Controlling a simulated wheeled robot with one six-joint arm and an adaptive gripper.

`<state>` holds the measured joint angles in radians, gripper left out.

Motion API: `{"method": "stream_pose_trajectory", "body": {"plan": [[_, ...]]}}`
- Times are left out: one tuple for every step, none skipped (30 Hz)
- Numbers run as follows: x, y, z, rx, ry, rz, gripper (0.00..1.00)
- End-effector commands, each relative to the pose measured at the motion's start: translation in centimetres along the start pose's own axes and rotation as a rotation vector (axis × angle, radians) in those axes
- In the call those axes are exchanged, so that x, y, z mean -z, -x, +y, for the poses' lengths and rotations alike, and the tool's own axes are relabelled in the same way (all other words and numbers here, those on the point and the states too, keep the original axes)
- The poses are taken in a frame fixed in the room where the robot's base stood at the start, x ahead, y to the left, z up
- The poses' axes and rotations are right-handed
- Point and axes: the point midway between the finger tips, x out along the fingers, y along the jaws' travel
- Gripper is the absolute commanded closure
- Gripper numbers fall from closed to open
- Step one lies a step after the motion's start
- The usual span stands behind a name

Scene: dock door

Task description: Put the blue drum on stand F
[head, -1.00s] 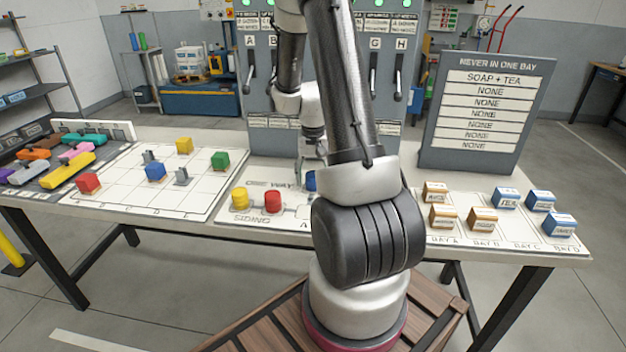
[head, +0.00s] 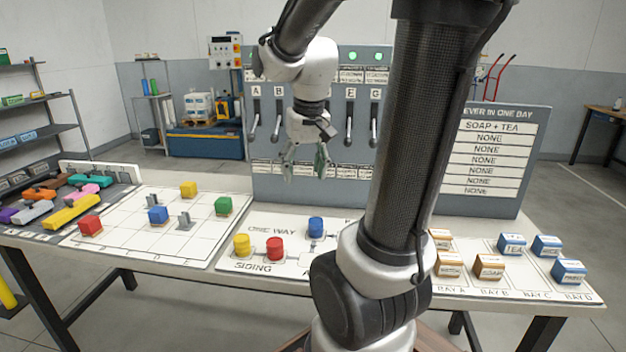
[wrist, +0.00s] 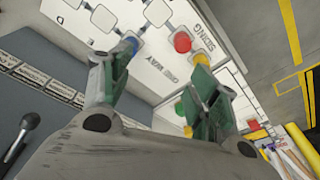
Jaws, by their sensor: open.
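The blue drum (head: 316,227) stands upright on the white one-way board (head: 268,218), right of and behind the red drum (head: 275,248). A yellow drum (head: 242,245) stands left of the red one, by the word SIDING. My gripper (head: 305,170) is open and empty, raised above the board in front of the lever panel. In the wrist view, the blue drum (wrist: 130,43) shows just past one fingertip of my gripper (wrist: 162,78), apart in depth as the head view shows. My arm hides the board's right part. I cannot make out which stand is F.
The lever panel (head: 266,180) rises behind the board. A grid board with coloured cubes (head: 158,215) is at left. Labelled boxes (head: 489,267) stand in bays at right, before the sign board (head: 490,160).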

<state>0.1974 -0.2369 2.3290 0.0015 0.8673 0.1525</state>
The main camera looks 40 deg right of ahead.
Motion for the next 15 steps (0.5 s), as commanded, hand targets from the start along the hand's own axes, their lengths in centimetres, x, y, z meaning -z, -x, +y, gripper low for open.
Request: {"method": "stream_pose_trajectory", "body": {"plan": [[-1.9,1.7,-0.9,0.013,0.058,0.039,0.4],[-3.0,2.5,-1.2,0.02,0.092,0.056,0.4],[-4.5,3.3,-1.6,0.028,0.134,0.079,0.4],[-5.5,3.9,-1.8,0.034,0.165,0.096,0.4],[-6.5,4.3,-1.9,0.039,0.192,0.109,0.4],[-7.7,4.7,-2.1,0.047,0.226,0.128,0.4],[-8.4,5.0,-2.2,0.051,0.249,0.14,0.4],[-9.1,5.1,-2.3,0.055,0.268,0.15,0.4],[-9.9,5.3,-2.3,0.06,0.291,0.161,0.4],[-10.4,5.4,-2.3,0.063,0.305,0.169,0.4],[-10.8,5.5,-2.3,0.065,0.317,0.175,0.4],[-11.1,5.5,-2.3,0.067,0.327,0.181,0.4],[-11.3,5.5,-2.3,0.069,0.333,0.185,0.4],[-11.5,5.5,-2.3,0.069,0.338,0.186,0.4],[-11.6,5.5,-2.3,0.07,0.341,0.188,0.4]]}}
